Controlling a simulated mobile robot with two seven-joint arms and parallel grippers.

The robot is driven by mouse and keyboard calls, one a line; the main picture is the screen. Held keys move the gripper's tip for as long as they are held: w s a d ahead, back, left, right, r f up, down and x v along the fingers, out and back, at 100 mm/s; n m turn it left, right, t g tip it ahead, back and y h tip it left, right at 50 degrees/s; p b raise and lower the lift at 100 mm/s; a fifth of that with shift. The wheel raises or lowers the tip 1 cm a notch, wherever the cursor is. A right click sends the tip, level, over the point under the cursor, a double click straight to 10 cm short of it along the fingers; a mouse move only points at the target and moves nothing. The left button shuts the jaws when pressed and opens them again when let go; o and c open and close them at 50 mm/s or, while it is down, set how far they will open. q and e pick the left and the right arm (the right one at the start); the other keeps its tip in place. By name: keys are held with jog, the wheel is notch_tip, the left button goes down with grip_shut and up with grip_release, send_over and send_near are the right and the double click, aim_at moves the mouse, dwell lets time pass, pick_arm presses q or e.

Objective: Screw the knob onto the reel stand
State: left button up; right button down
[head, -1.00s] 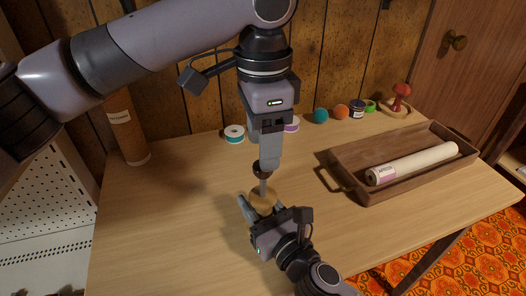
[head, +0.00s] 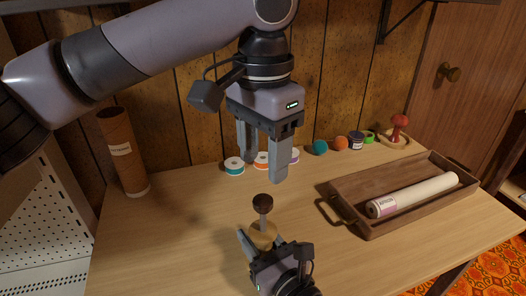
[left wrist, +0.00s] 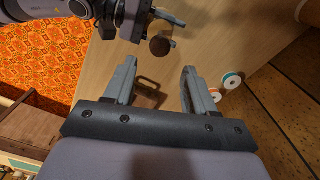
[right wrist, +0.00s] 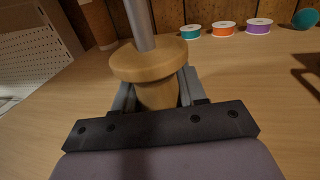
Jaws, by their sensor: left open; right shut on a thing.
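The reel stand (head: 263,238) has a round wooden base and an upright metal post, and it stands on the table. My right gripper (head: 258,245) is shut on the wooden base, which fills the right wrist view (right wrist: 150,65). The dark brown knob (head: 263,202) sits on top of the post; whether it is fully seated cannot be told. It also shows in the left wrist view (left wrist: 161,45). My left gripper (head: 262,165) is open and empty above and behind the knob, apart from it.
A wooden tray (head: 372,230) with a pale roll (head: 415,194) lies at right. A cardboard tube (head: 124,155) stands at back left. The table's left side is clear.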

aim_at(263, 199)
pick_arm(q)
jog(key=shift+f, duration=4.05)
grip_shut()
jog(key=shift+o, duration=0.7)
grip_release()
